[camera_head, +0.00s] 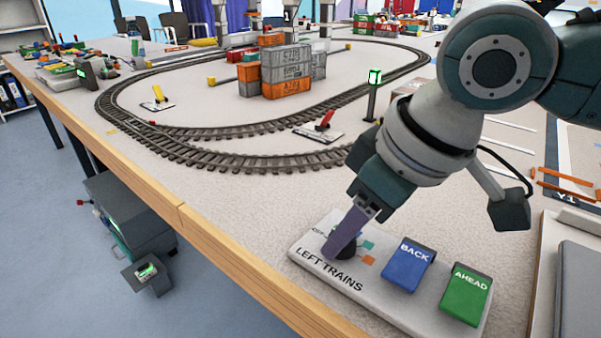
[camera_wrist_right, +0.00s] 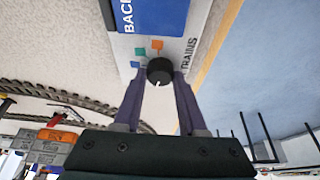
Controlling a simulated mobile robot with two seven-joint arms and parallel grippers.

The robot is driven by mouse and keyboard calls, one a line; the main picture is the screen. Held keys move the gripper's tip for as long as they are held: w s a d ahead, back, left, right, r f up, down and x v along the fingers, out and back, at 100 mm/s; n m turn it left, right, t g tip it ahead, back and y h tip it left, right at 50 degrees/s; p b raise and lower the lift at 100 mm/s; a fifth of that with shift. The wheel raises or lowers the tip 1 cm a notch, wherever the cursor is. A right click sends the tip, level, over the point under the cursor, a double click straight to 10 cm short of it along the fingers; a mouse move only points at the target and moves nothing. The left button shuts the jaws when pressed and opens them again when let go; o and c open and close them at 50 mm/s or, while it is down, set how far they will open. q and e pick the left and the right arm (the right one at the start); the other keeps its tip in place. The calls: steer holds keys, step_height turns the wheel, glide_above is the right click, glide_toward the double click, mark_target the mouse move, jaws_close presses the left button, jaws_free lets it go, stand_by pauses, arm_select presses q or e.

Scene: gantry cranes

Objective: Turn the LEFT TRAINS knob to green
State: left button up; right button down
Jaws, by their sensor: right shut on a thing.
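The LEFT TRAINS knob is a small black round knob (camera_head: 347,252) on a pale control panel (camera_head: 310,262) near the table's front edge. Orange and teal squares lie beside it. In the right wrist view the knob (camera_wrist_right: 160,70) shows a white mark on its side facing my palm, away from the coloured squares. My right gripper (camera_head: 338,245) reaches down from the upper right. In the wrist view its purple fingers (camera_wrist_right: 162,78) are on both sides of the knob, shut on it. In the head view a finger partly hides the knob. My left gripper is not in view.
A blue BACK lever (camera_head: 408,265) and a green AHEAD lever (camera_head: 466,294) sit right of the knob on the same panel. A lit green signal (camera_head: 374,80) stands behind my right arm. Train track (camera_head: 190,150) and stacked containers (camera_head: 287,70) lie farther back.

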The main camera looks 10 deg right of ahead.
steer(key=m+p, duration=0.1)
steer(key=p, duration=0.1)
steer(key=m+h+p, duration=0.1)
steer(key=m+p, duration=0.1)
steer(key=p, duration=0.1)
steer(key=m+p, duration=0.1)
steer(key=p, duration=0.2)
steer(key=shift+s+a+r+m+h, duration=0.2)
steer(key=shift+r+m+h, duration=0.1)
steer(key=shift+m+h, duration=0.1)
steer(key=shift+w+f+m+t+h+p, duration=0.15)
steer(key=shift+m+h+p, duration=0.1)
steer(key=shift+m+p, duration=0.45)
steer(key=shift+s+f+m+t+h+p, duration=0.15)
steer(key=shift+m+h+p, duration=0.1)
steer(key=shift+m+p, duration=0.45)
steer(key=shift+w, duration=0.1)
steer(key=shift+c, duration=2.3)
jaws_free()
steer(key=p+v, duration=0.4)
steer(key=v, duration=0.6)
steer(key=shift+a, duration=0.1)
